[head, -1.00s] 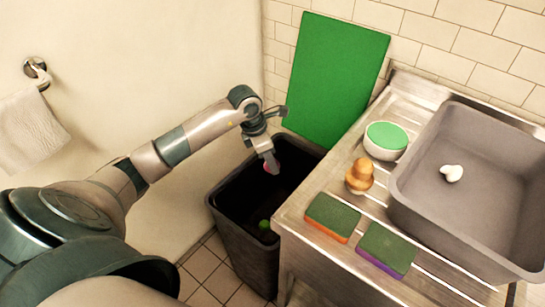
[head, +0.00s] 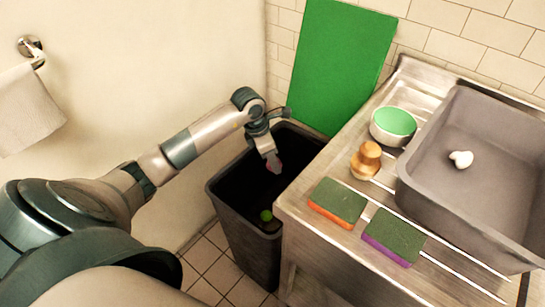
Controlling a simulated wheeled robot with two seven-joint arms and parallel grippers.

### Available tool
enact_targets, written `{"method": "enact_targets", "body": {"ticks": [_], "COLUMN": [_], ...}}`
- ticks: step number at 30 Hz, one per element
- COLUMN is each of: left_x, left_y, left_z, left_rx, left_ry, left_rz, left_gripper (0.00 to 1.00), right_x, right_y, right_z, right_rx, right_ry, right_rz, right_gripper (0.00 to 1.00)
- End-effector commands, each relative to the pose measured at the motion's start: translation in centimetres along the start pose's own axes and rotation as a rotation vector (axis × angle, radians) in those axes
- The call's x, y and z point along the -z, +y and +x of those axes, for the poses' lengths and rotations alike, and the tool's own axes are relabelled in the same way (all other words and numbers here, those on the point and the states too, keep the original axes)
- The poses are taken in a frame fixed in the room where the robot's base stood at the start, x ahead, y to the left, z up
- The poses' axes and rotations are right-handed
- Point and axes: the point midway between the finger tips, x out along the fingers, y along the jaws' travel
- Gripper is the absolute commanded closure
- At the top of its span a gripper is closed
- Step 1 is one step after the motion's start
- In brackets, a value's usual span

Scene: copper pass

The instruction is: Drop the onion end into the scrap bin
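The scrap bin (head: 247,232) is a dark, open-topped bin standing on the floor to the left of the counter. My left gripper (head: 273,164) points down over the bin's opening. A small pinkish piece, the onion end (head: 274,167), shows at its fingertips, and the fingers look closed on it. The fingers partly hide it. A small green thing (head: 266,215) lies inside the bin near its front. My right gripper is out of view.
The steel counter (head: 300,203) right of the bin holds two sponges (head: 338,200) (head: 393,236), a wooden-topped brush (head: 366,160), a green-and-white bowl (head: 392,125) and a grey basin (head: 430,175). A green board (head: 340,65) leans against the wall behind the bin.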

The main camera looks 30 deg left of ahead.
Motion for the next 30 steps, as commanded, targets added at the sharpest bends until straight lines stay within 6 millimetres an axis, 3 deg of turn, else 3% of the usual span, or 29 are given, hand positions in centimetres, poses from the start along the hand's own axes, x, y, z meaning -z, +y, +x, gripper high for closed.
{"method": "enact_targets", "body": {"ticks": [11, 12, 15, 30], "left_x": [0.1, 0.1, 0.1, 0.1], "left_y": [0.0, 0.0, 0.0, 0.1], "left_z": [0.4, 0.4, 0.4, -0.6], "left_rx": [0.000, 0.000, 0.000, -0.001], "left_ry": [0.000, 0.000, 0.000, 0.000], "left_rz": [0.001, 0.001, 0.000, 0.001], "left_gripper": [0.82, 0.56, 0.39, 0.39], "right_x": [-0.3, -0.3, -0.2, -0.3], "right_y": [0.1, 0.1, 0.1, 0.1], "right_z": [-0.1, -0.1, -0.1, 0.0], "right_rx": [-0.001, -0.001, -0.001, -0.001], "right_ry": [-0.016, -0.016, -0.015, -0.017], "right_rz": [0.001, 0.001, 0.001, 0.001], "right_gripper": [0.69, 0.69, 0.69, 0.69]}}
